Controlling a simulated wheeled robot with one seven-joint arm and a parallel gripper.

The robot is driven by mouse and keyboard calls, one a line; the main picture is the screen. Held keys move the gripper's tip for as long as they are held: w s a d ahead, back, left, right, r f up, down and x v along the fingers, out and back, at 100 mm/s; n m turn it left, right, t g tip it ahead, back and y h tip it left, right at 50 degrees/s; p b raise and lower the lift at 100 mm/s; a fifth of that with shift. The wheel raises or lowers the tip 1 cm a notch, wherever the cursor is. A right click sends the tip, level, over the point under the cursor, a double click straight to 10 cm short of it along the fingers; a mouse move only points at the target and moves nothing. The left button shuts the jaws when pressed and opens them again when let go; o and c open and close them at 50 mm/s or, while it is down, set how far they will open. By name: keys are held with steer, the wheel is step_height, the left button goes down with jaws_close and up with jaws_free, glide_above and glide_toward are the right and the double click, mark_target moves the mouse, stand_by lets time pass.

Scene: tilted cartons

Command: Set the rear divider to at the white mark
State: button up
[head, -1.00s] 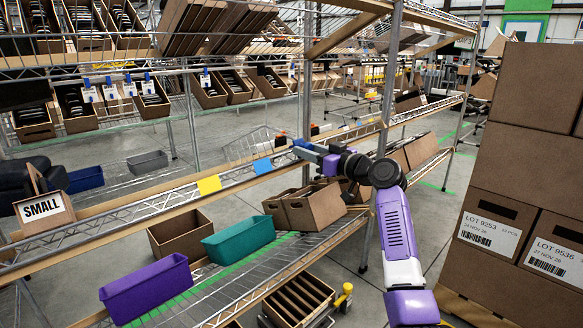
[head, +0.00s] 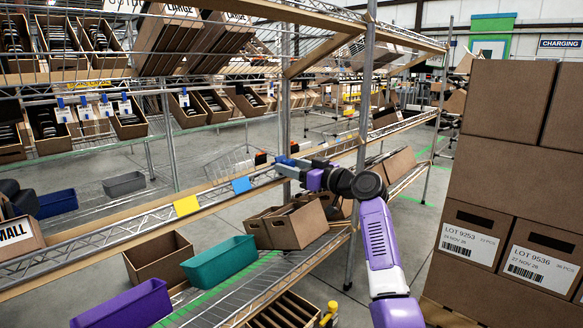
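My gripper (head: 287,167) is at the far end of my purple and white arm, at the front rail (head: 215,195) of the middle wire shelf, right of the blue mark. Its fingers are small and seen from behind, so I cannot tell whether they are open or hold anything. A wire mesh panel (head: 232,160) stands just behind the rail, left of my gripper; I cannot tell if it is the rear divider or something farther back. A yellow mark (head: 186,206) and a blue mark (head: 241,184) sit on the rail. I cannot make out a white mark.
Below the rail, the lower shelf holds a purple bin (head: 125,307), a teal bin (head: 219,261) and brown cartons (head: 298,226). Stacked boxes (head: 510,170) stand close on the right. A metal post (head: 363,130) rises just right of my gripper.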

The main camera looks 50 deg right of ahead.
steer(key=s+p, duration=0.2)
steer(key=s, duration=0.5)
steer(key=shift+s, duration=0.4)
